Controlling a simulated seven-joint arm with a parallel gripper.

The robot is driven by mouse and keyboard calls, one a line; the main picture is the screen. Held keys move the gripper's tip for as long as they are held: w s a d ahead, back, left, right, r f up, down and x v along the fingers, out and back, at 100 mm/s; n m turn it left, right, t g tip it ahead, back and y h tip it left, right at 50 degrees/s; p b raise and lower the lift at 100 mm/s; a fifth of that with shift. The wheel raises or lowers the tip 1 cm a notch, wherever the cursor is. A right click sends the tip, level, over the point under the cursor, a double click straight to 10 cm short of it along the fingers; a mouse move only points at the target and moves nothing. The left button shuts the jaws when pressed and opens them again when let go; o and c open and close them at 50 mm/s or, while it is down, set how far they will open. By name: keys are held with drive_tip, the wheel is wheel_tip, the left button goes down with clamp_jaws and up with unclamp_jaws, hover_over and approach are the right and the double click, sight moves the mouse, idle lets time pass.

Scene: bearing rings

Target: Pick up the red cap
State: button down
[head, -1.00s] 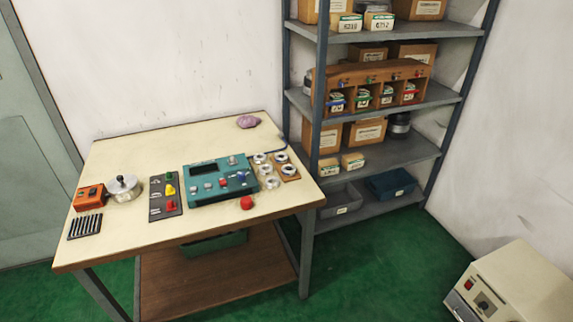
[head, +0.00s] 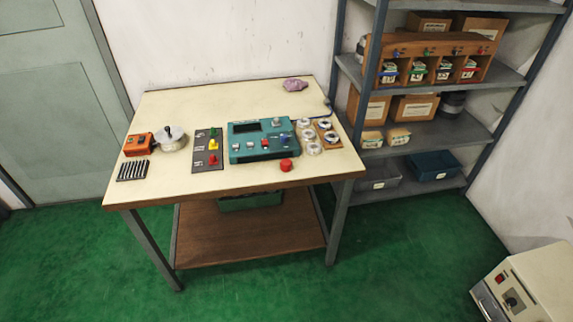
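A red cap (head: 286,165) lies on the cream tabletop (head: 180,103), close to the table's front edge and just in front of the right part of the teal instrument box (head: 247,152). It appears to stand apart from the box. Another red knob (head: 212,159) sits at the front of a dark panel (head: 207,168) with a green and a yellow one, left of the box. My gripper is not in view.
Bearing rings (head: 314,149) lie right of the box, some on a wooden board. An orange box (head: 138,144), a round metal pot (head: 172,144) and a black ribbed block (head: 132,170) stand at left. A purple cloth (head: 295,85) lies at the back. A shelf rack (head: 440,135) stands at right.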

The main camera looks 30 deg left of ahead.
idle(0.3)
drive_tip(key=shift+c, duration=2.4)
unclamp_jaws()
